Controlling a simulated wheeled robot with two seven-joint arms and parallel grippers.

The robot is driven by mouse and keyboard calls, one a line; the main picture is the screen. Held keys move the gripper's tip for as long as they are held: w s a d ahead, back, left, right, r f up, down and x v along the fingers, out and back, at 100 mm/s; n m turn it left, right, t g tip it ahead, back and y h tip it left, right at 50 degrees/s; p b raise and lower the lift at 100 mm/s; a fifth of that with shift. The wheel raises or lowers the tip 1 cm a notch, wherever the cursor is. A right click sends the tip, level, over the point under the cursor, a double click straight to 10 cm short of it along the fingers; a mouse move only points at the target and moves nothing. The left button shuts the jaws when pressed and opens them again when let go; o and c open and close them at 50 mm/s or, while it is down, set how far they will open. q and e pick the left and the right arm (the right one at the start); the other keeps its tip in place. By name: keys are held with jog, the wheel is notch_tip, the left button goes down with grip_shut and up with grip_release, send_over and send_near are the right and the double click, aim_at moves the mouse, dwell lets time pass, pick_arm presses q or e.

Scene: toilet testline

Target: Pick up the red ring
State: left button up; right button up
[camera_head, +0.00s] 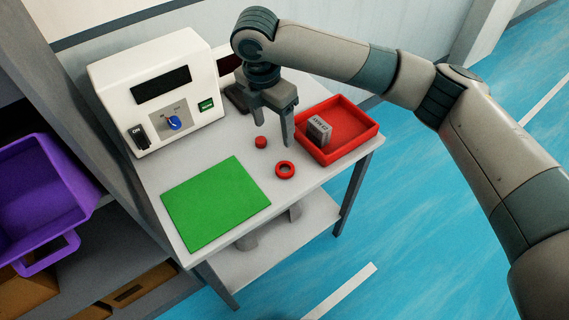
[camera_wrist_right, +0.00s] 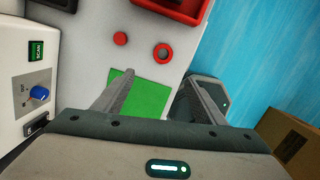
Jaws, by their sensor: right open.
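The red ring (camera_head: 285,163) lies flat on the grey table, right of the green mat and in front of the red tray. It also shows in the right wrist view (camera_wrist_right: 163,46), with its hole visible. My right gripper (camera_head: 271,136) is open and empty above the table, behind the ring and beside a small red cylinder (camera_head: 261,142). In the right wrist view its two fingers are spread apart and the ring lies beyond them. The ring is apart from the fingers. My left gripper does not show.
A red tray (camera_head: 360,145) holding a grey box (camera_head: 319,131) stands right of the gripper. A white machine (camera_head: 160,90) with a blue knob stands at the back left. A green mat (camera_head: 215,203) covers the table's front left. A purple crate (camera_head: 40,195) is at the left.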

jog(key=p, duration=0.4)
send_over(285, 168)
jog(key=a, duration=0.2)
jog(key=f, duration=1.1)
jog(key=shift+s+d+f, duration=0.1)
jog(key=shift+s, duration=0.3)
jog(key=shift+f, duration=0.55)
jog(key=shift+w+d+f, duration=0.1)
jog(key=shift+d+f, duration=0.15)
jog(key=shift+f, duration=0.1)
jog(key=f+p, duration=0.1)
jog(key=f, duration=0.1)
jog(key=d+f+p, duration=0.1)
jog(key=shift+w+f, duration=0.15)
jog(key=shift+f, duration=0.55)
jog(key=c, duration=1.1)
